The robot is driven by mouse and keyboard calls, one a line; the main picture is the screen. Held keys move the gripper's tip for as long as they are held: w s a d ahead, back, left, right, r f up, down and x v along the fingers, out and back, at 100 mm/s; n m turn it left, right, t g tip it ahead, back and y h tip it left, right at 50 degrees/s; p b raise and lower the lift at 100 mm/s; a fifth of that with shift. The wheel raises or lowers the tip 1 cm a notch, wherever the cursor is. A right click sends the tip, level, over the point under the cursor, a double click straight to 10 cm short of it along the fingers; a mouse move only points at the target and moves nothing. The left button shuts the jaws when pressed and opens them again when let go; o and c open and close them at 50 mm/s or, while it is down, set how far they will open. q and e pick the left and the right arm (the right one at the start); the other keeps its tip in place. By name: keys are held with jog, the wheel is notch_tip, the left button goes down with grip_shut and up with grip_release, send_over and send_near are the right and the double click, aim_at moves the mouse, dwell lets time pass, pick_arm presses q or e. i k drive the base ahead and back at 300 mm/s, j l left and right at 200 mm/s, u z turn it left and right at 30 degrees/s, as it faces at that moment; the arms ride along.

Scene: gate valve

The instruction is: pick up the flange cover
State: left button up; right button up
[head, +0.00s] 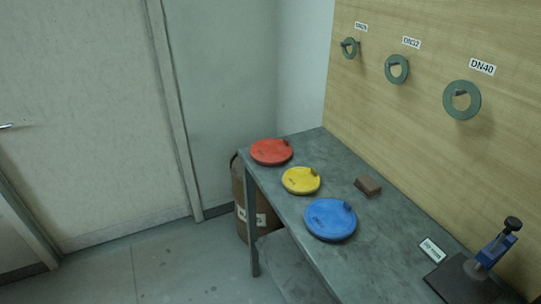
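Three round flange covers lie flat on the grey workbench (371,229). The red cover (268,152) is at the far left end. The yellow cover (298,181) is in the middle. The blue cover (325,221) is closest to me. The covers sit apart from one another. The frame does not tell which one the task means. Neither of my grippers is in view.
A small brown block (367,186) lies behind the covers. A blue clamp-like tool (493,249) stands on a dark plate beside a white label (432,250). Green rings (461,100) hang on the wooden board. The floor at left is clear.

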aim_at(266, 151)
jog(key=i+j+z, duration=0.1)
jog(key=z, duration=0.45)
jog(key=i+j+z, duration=0.15)
jog(key=j+z, duration=0.15)
jog(key=i+j+z, duration=0.1)
jog(key=j+z, duration=0.2)
jog(key=j, duration=0.2)
jog(key=i+j, duration=0.1)
jog(key=j, duration=0.45)
jog(key=i+j+z, duration=0.15)
jog(key=j, duration=0.45)
jog(key=i+j, duration=0.1)
jog(key=j, duration=0.45)
jog(key=i+j+z, duration=0.1)
jog(key=j, duration=0.5)
